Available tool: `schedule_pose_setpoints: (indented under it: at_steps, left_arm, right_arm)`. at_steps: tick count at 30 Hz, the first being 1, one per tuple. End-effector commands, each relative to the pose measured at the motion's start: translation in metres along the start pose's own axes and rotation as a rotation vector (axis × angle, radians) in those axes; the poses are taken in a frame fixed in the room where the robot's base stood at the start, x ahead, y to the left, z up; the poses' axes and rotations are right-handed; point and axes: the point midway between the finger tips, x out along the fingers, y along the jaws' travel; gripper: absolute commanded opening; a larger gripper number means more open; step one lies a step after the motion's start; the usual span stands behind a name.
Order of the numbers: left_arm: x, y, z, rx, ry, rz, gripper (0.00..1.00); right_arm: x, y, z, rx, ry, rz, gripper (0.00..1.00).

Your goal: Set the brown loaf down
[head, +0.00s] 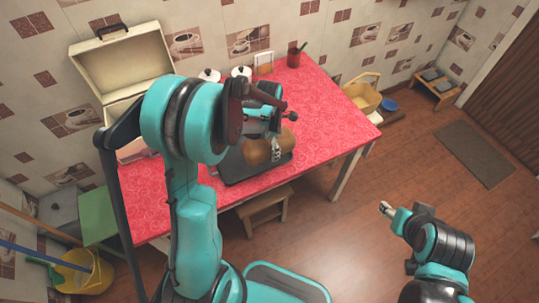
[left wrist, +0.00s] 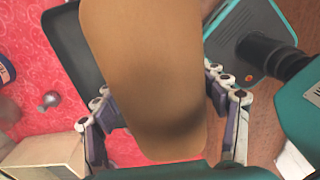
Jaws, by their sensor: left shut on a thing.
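The brown loaf (head: 258,152) is at the front part of the red table in the head view, over a dark tray (head: 232,172). In the left wrist view the loaf (left wrist: 155,75) fills the middle, with a finger on either side. My left gripper (head: 276,146) is shut on the loaf from above. The dark tray (left wrist: 72,45) shows partly behind the loaf in the left wrist view. I cannot tell whether the loaf touches the tray. My right gripper (head: 386,209) is over the floor at the right, away from the table, and too small to read.
The red-patterned table (head: 335,125) has free room to the right of the tray. An open cream case (head: 120,68), white-lidded jars (head: 241,72) and a dark red cup (head: 294,58) stand along the back. A wooden stool (head: 262,210) is below the front edge.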

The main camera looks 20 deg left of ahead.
Motion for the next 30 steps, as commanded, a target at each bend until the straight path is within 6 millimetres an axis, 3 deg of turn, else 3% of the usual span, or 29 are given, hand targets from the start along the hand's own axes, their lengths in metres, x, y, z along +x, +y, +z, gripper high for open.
schedule_pose_setpoints:
  at_steps: [5, 15, 21, 26, 30]
  left_arm:
    - [0.006, 0.001, -0.003, -0.01, 0.0, 0.0, 0.27]
    - [0.053, 0.07, -0.031, -0.013, 0.0, 0.0, 0.27]
    - [0.069, 0.097, -0.042, -0.01, 0.0, 0.0, 0.27]
    - [0.075, 0.102, -0.044, -0.007, 0.0, 0.0, 0.27]
    - [0.093, 0.102, -0.044, -0.007, 0.0, 0.0, 0.27]
  right_arm:
    - [0.002, 0.0, 0.001, 0.0, 0.0, 0.0, 0.53]
    - [0.021, 0.0, 0.015, 0.0, 0.0, 0.0, 0.53]
    - [0.027, 0.0, 0.019, 0.0, 0.0, 0.0, 0.53]
    - [0.029, 0.0, 0.021, 0.0, 0.0, 0.0, 0.53]
    - [0.036, 0.0, 0.026, 0.0, 0.0, 0.0, 0.53]
